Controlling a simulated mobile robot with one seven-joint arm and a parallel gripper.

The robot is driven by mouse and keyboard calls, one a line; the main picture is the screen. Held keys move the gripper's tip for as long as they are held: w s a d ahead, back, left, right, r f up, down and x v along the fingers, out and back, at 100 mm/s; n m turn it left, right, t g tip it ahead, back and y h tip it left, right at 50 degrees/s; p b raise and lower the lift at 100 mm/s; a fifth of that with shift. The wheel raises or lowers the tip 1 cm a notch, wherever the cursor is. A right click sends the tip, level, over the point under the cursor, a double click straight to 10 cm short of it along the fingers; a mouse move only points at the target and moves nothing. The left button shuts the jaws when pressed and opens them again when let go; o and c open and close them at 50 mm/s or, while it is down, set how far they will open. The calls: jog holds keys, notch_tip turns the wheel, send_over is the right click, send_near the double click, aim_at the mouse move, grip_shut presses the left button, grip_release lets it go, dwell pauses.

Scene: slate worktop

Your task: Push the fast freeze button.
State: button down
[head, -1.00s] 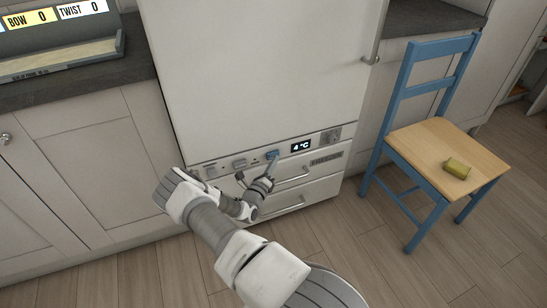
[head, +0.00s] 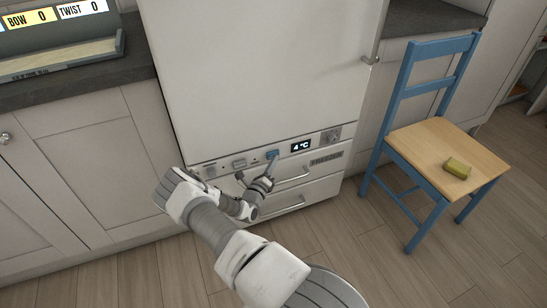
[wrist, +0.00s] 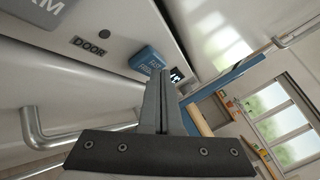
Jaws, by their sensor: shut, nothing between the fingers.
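The fast freeze button (head: 272,154) is a blue button on the fridge-freezer's control strip, left of the 4 °C display (head: 301,146). In the wrist view the blue button (wrist: 147,59) shows part of its lettering, just beyond and left of my fingertips. My gripper (head: 272,164) is shut and empty, with its tips at or very close to the button's lower edge. In the wrist view the shut fingers (wrist: 163,75) point up towards it. I cannot tell whether they touch it or whether the button is pressed in.
Grey buttons (head: 239,163) sit left on the strip, and a knob (head: 332,136) sits right. Freezer drawer handles (head: 292,175) stick out below. A blue chair (head: 411,160) with a yellow-green sponge-like block (head: 457,168) stands to the right. The wooden floor before the left cabinets is clear.

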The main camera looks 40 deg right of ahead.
jog(key=shift+w, duration=0.4)
jog(key=shift+r, duration=0.1)
jog(key=shift+s, duration=0.35)
jog(key=s+a+p, duration=0.1)
jog(key=s+p, duration=0.2)
jog(key=s, duration=0.3)
jog(key=shift+a, duration=0.25)
dwell(0.6)
